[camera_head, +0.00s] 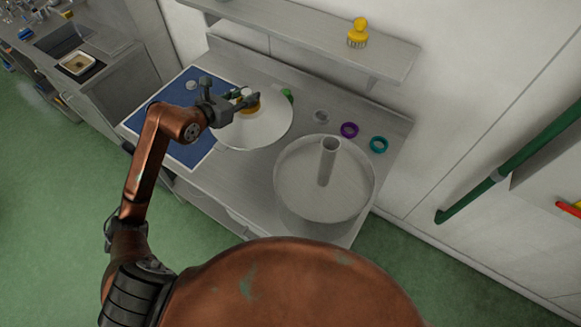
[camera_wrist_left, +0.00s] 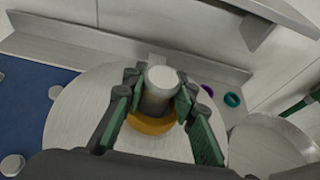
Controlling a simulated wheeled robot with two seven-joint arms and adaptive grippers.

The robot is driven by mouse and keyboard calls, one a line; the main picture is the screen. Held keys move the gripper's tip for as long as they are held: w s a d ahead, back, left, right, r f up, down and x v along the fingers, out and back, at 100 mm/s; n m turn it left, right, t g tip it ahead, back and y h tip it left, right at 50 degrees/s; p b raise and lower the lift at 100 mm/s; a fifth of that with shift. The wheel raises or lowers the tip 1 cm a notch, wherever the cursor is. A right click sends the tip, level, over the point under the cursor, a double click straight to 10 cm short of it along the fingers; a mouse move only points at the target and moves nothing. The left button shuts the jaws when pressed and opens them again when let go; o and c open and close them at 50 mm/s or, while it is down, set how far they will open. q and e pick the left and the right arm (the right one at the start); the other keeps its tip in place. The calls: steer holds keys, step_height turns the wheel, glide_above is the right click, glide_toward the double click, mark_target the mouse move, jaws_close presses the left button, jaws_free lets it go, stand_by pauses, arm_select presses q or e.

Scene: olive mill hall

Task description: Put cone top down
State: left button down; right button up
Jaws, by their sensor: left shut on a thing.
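The cone top (camera_head: 262,128) is a wide, pale metal disc with a yellow ring (camera_wrist_left: 152,124) and a grey knob (camera_wrist_left: 160,88) at its middle. It is over the worktop at the blue mat's right edge; I cannot tell whether it touches. My left gripper (camera_head: 245,103) is above its middle. In the left wrist view the fingers (camera_wrist_left: 160,105) are shut on the knob from both sides. A round metal pan (camera_head: 345,200) with an upright tube (camera_head: 329,160) stands to the right, its inside open to view. My right gripper is not in view.
Purple (camera_head: 349,130), teal (camera_head: 379,144) and grey (camera_head: 321,117) rings lie behind the pan. A green object (camera_head: 287,95) is partly hidden behind the cone top. The blue mat (camera_head: 190,152) lies left. A shelf (camera_head: 300,35) with a yellow brush (camera_head: 358,32) overhangs the back.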

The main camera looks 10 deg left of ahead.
arm_select(q)
steer(key=shift+w+d+f+b, duration=0.1)
steer(key=shift+w+f+b, duration=0.1)
steer(key=shift+f+b, duration=0.7)
step_height(320, 180, down, 22)
steer(key=b, duration=0.6)
steer(key=shift+s+r, duration=0.15)
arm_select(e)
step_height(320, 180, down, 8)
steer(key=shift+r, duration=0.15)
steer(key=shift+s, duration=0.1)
arm_select(q)
steer(key=c, duration=2)
jaws_free()
steer(key=shift+s+f, duration=0.1)
steer(key=shift+f, duration=0.3)
steer(key=shift+c, duration=0.2)
steer(key=o, duration=0.5)
steer(key=shift+c, duration=0.2)
steer(key=shift+r, duration=0.1)
